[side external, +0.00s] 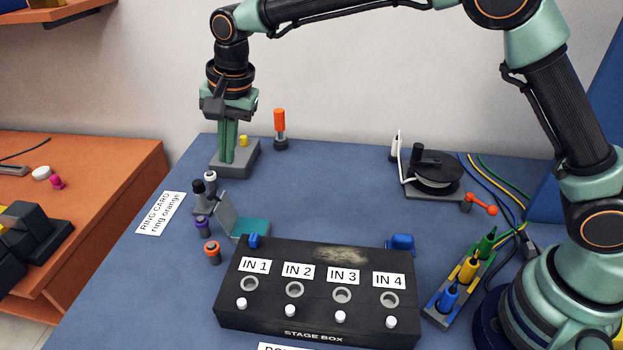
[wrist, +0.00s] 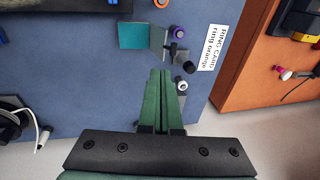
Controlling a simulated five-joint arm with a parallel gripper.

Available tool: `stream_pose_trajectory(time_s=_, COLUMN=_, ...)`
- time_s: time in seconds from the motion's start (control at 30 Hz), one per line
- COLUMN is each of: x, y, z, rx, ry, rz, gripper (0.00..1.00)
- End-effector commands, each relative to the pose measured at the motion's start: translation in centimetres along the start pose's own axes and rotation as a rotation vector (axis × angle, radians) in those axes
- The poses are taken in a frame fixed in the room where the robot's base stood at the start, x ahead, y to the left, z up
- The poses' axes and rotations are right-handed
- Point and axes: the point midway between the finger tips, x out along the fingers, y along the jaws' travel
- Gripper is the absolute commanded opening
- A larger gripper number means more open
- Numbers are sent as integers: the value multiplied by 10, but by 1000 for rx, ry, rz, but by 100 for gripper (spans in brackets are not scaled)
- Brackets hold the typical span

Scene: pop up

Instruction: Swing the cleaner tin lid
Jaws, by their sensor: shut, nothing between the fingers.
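The cleaner tin shows a teal inside or pad (side external: 252,228) on the blue table, behind the stage box. Its grey lid (side external: 226,212) stands raised and tilted at the tin's left edge. In the wrist view the teal square (wrist: 132,36) lies above my fingertips, with the lid (wrist: 158,38) seen nearly edge-on at its right side. My gripper (side external: 227,160) is shut and empty, pointing down at the back left of the table, apart from the lid. Its green fingers (wrist: 160,72) lie together in the wrist view.
A grey block with a yellow knob (side external: 243,141) stands beside my fingers. A black-and-white connector pair (side external: 206,185), a purple-ringed plug (side external: 203,226) and an orange-ringed plug (side external: 212,250) stand left of the tin. The stage box (side external: 318,290) is in front.

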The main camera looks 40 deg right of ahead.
Motion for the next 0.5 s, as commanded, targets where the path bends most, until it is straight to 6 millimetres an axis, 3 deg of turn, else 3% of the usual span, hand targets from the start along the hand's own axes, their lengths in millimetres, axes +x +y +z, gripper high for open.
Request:
stream_pose_trajectory(time_s=0.2, x=-34, y=-11, z=-2, rx=0, ry=0, rz=-3, gripper=0)
stream_pose_trajectory(time_s=0.37, x=-44, y=-14, z=-3, rx=7, ry=0, rz=-1, gripper=0)
stream_pose_trajectory(time_s=0.5, x=-46, y=-12, z=-3, rx=115, ry=-2, rz=7, gripper=0)
